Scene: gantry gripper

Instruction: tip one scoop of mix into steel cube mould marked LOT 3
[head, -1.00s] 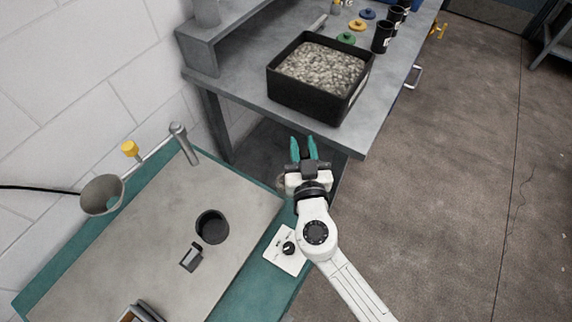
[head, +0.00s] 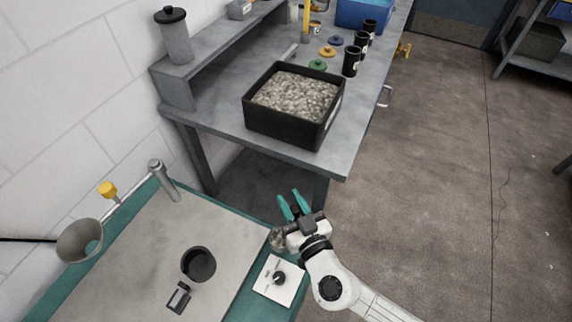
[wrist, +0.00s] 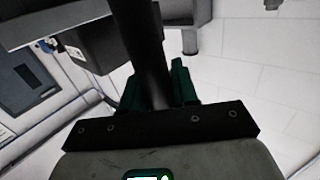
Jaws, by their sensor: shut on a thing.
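My gripper (head: 294,204), with green fingers, is in front of the workbench, beside the right edge of the green-edged table. In the wrist view its fingers (wrist: 183,85) are shut on a dark rod, which looks like the handle of a scoop (wrist: 150,60). A small round grey bowl, apparently the scoop's, shows left of the gripper in the head view (head: 278,239); its contents are too small to tell. A black tub (head: 285,128) of grainy grey mix (head: 296,95) stands on the workbench. I cannot make out a steel cube mould or LOT 3 marking.
A black cup (head: 198,264) and small dark block (head: 178,297) sit on the table's grey top (head: 130,275). A white control plate with a knob (head: 279,279) is at its right edge. A funnel (head: 79,241) stands left. Open floor (head: 420,190) lies right.

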